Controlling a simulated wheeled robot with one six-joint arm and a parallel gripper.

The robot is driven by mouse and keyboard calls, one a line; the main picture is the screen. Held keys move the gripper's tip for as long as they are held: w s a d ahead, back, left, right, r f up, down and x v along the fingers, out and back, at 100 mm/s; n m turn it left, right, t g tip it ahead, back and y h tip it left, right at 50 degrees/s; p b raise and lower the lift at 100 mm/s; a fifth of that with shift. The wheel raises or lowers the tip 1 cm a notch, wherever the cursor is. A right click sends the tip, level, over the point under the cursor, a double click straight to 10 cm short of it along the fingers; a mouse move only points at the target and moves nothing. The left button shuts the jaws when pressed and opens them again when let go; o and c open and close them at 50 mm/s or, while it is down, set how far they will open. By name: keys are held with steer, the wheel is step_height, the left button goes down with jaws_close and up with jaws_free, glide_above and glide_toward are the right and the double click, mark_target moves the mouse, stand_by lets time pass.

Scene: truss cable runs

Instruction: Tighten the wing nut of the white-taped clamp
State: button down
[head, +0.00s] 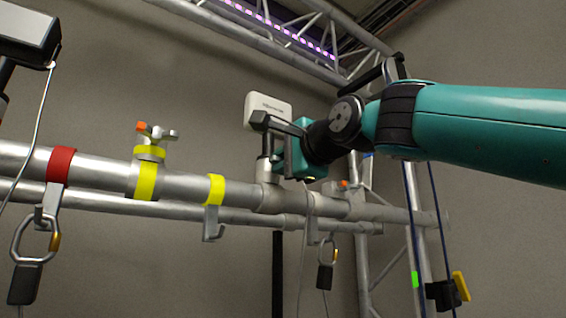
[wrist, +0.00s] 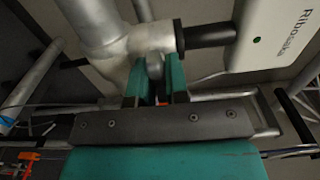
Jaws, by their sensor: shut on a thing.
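In the wrist view my gripper (wrist: 155,92) is shut on a small grey rounded piece (wrist: 155,66) at a grey pipe fitting (wrist: 150,38). I cannot tell whether this piece is a wing nut; the fingers hide part of it. In the head view my gripper (head: 290,150) is at the pipe, just right of a grey clamp (head: 268,170) below a white box. No white tape shows clearly in either view. A yellow-taped clamp (head: 146,178) with an orange-tipped wing nut (head: 157,133) on top stands apart to the left.
The white box (head: 268,107) is close to my gripper, also in the wrist view (wrist: 278,35). A red-taped clamp (head: 62,165), a yellow-taped hook (head: 214,190) and hanging carabiners (head: 35,238) line the pipe. Blue cables (head: 440,225) hang at right.

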steer(key=shift+f, duration=0.15)
steer(key=c, duration=1.1)
jaws_free()
steer(key=b+v, duration=0.6)
steer(key=v, duration=1.1)
steer(key=shift+s+d+b, duration=0.2)
steer(key=shift+b, duration=0.2)
